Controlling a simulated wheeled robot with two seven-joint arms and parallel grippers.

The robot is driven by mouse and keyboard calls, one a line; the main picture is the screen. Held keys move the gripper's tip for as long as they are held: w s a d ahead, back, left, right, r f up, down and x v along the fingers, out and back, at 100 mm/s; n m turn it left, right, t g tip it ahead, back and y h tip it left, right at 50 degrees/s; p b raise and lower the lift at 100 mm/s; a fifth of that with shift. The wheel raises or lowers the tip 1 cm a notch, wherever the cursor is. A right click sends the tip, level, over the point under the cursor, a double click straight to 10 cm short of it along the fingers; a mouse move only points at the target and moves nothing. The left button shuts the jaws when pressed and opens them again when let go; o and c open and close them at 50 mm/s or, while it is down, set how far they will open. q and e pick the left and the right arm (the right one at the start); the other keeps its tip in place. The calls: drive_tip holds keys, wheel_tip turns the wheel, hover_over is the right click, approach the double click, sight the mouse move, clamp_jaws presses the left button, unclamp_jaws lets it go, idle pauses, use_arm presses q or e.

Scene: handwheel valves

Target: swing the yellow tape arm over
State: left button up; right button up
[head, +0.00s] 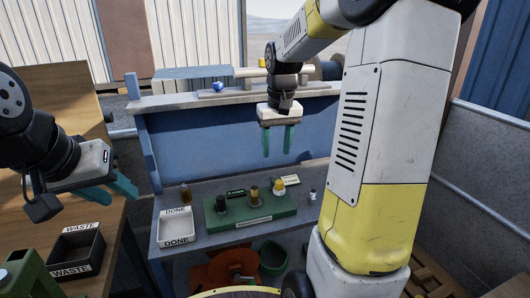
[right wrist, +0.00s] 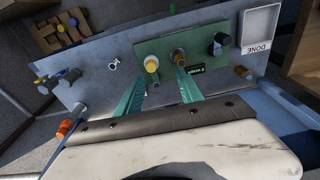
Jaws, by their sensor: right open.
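A green board (head: 240,213) on the bench carries a dark fitting (head: 221,204), a brass-coloured one (head: 254,194) and a yellow-topped one (head: 279,186). The yellow-topped fitting also shows in the right wrist view (right wrist: 151,64). I cannot make out tape on an arm; the yellow-topped piece is the closest match. My right gripper (head: 278,153) is open and empty, fingers down, above and behind the board. My left gripper (head: 121,200) is open and empty, left of the bench.
A white DONE tray (head: 175,226) stands left of the board. A black WASTE tray (head: 76,247) sits on the wooden table (head: 35,215). The bench has a blue back panel (head: 205,140) with a shelf above. My right arm hides the bench's right part.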

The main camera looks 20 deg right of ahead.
drive_tip(key=g, duration=0.1)
approach(279, 181)
drive_tip(key=shift+w, duration=0.2)
wheel_tip(279, 181, down, 9)
drive_tip(key=shift+a+r, duration=0.1)
idle(0.4)
clamp_jaws()
